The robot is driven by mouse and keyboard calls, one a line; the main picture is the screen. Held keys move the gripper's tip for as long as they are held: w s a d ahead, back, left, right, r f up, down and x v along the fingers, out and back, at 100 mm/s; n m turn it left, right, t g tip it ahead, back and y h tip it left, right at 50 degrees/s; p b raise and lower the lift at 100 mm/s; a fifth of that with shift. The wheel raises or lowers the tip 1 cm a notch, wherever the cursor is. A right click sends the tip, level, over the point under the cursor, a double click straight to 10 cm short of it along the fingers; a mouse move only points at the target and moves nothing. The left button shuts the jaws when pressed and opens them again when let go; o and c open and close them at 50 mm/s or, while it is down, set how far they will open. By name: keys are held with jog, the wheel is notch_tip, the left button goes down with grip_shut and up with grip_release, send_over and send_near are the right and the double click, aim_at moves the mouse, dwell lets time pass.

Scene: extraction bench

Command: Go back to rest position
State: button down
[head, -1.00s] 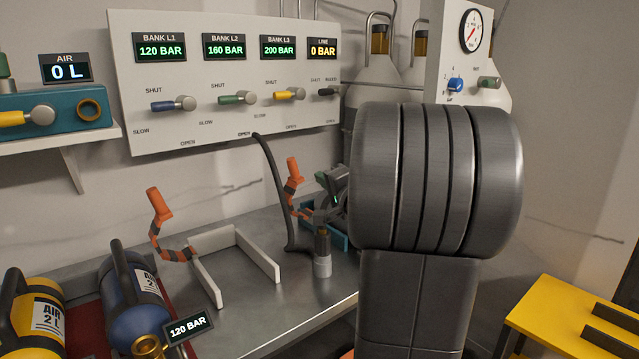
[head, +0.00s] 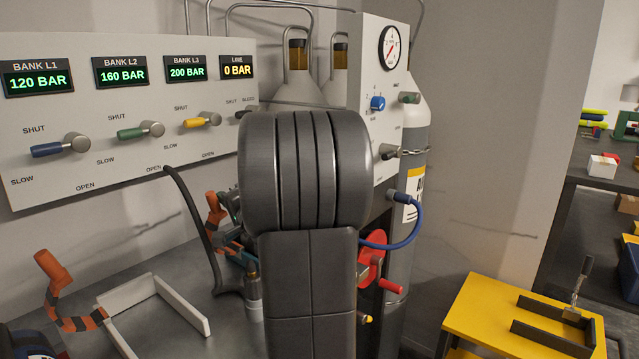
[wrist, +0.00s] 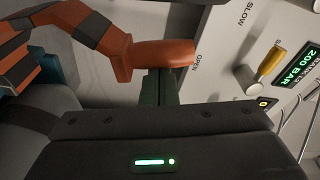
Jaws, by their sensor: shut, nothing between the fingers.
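My gripper (wrist: 160,88) shows in the wrist view as two dark green fingers, closed together and with nothing between them. An orange handle (wrist: 163,55) on an orange-and-dark-banded arm appears just past the fingertips; I cannot tell whether they touch. In the head view my large dark arm joint and link fill the middle and hide most of the gripper. An orange part (head: 214,207) shows just left of my arm, above the bench (head: 185,262).
A valve panel (head: 105,185) with coloured levers stands behind the bench. A white bracket (head: 183,303) and another banded orange arm (head: 57,275) are at the lower left. A gauge panel (head: 372,85), red crank (head: 372,262) and yellow table (head: 480,312) lie right of my arm.

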jog(key=shift+d+r+m+p, duration=0.2)
jog(key=shift+d+m+p, duration=0.15)
jog(key=shift+p, duration=0.25)
jog(key=shift+s+f+b, duration=0.15)
jog(key=shift+b, duration=0.45)
